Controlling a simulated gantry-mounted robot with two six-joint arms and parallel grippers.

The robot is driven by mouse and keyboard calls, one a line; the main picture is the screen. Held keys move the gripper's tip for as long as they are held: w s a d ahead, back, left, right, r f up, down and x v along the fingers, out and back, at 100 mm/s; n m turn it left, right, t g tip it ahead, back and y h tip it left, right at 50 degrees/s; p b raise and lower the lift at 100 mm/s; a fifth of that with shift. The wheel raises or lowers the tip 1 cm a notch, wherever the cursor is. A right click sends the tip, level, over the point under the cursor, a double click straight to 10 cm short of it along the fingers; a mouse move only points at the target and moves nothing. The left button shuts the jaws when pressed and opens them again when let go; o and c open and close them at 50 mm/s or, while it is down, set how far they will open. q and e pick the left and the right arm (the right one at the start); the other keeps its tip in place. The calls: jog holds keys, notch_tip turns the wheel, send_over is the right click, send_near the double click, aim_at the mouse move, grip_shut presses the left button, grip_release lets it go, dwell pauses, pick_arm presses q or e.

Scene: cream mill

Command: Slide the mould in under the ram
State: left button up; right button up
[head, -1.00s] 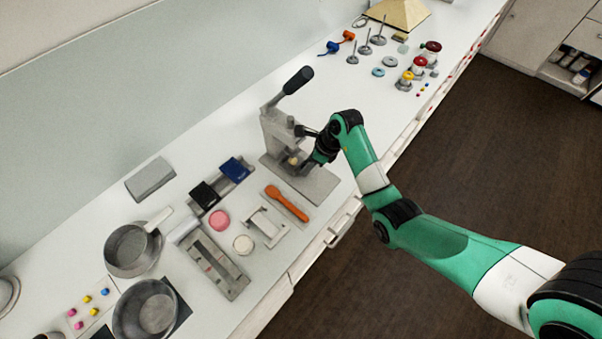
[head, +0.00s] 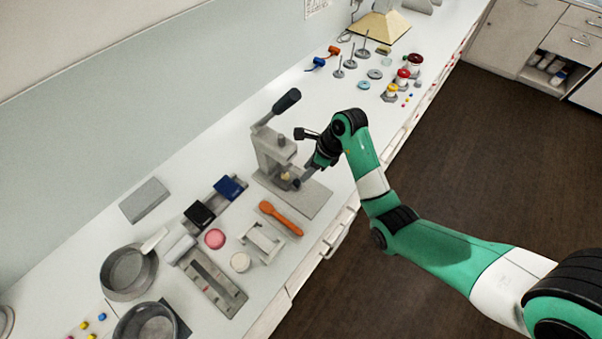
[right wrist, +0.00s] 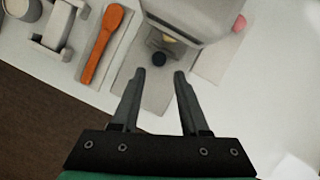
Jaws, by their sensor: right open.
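The grey lever press (head: 272,155) stands on a flat base plate (head: 312,201), its dark-handled lever raised to the upper right. A small yellowish piece (head: 286,176) sits low in the press; it also shows in the right wrist view (right wrist: 167,38). Just in front of it is a small dark round piece (right wrist: 158,59), on the plate. I cannot tell for sure which of these is the mould. My right gripper (right wrist: 160,74) is open and empty, its fingertips just short of the dark piece, one to either side. My left gripper is not in view.
An orange spatula (head: 280,217) lies beside the base plate. Left of it are a white stand (head: 262,243), a pink disc (head: 215,238), dark blocks and pans. Spools (head: 402,77) and weights stand farther up the counter.

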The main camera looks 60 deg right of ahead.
jog(key=p+v, duration=0.1)
jog(key=v, duration=0.4)
dwell(0.4)
